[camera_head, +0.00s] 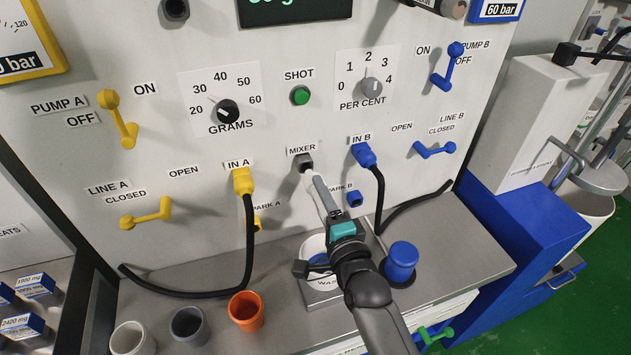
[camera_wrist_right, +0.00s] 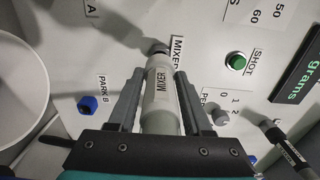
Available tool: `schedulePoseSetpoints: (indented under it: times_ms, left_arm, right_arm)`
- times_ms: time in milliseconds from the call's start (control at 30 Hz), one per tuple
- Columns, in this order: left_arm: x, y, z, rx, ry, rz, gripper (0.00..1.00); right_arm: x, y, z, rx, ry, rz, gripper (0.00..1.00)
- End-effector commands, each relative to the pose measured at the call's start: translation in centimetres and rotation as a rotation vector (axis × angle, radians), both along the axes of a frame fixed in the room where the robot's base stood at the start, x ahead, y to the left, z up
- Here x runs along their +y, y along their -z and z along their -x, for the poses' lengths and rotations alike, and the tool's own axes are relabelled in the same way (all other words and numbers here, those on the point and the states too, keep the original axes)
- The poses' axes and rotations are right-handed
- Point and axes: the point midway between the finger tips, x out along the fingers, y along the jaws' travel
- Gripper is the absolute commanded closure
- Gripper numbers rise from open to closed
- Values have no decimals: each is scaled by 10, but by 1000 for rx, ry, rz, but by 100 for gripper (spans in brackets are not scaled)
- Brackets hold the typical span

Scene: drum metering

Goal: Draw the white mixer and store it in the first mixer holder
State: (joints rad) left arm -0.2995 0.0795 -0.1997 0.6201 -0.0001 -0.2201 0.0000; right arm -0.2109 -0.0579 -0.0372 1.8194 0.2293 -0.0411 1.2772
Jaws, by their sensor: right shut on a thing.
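The white mixer (camera_wrist_right: 160,100) is a pale tube marked MIXER, held between the two grey fingers of my right gripper (camera_wrist_right: 160,105). In the head view the right gripper (camera_head: 322,195) reaches up to the outlet labelled MIXER. The mixer's far end is at the dark grey outlet (camera_head: 304,161), which also shows in the wrist view (camera_wrist_right: 158,47). I cannot tell whether mixer and outlet are still joined. The fingers hide much of the mixer in the head view. I cannot make out a mixer holder. My left gripper is not in view.
A yellow plug (camera_head: 243,181) and a blue plug (camera_head: 364,154) with black hoses flank the outlet. On the steel shelf stand a white wash cup (camera_head: 312,246), a blue capped container (camera_head: 401,262), and orange (camera_head: 246,311), grey (camera_head: 189,326) and white (camera_head: 132,339) cups.

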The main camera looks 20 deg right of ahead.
Motion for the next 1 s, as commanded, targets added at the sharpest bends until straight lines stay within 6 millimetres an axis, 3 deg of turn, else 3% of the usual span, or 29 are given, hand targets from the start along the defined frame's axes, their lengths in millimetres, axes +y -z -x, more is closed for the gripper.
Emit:
schedulePoseSetpoints:
  times_ms: [500,1000]
  left_arm:
    - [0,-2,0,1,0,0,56]
    - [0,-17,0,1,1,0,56]
  right_arm:
    - [0,0,5,0,0,0,100]
    - [-1,-1,34,0,-1,1,100]
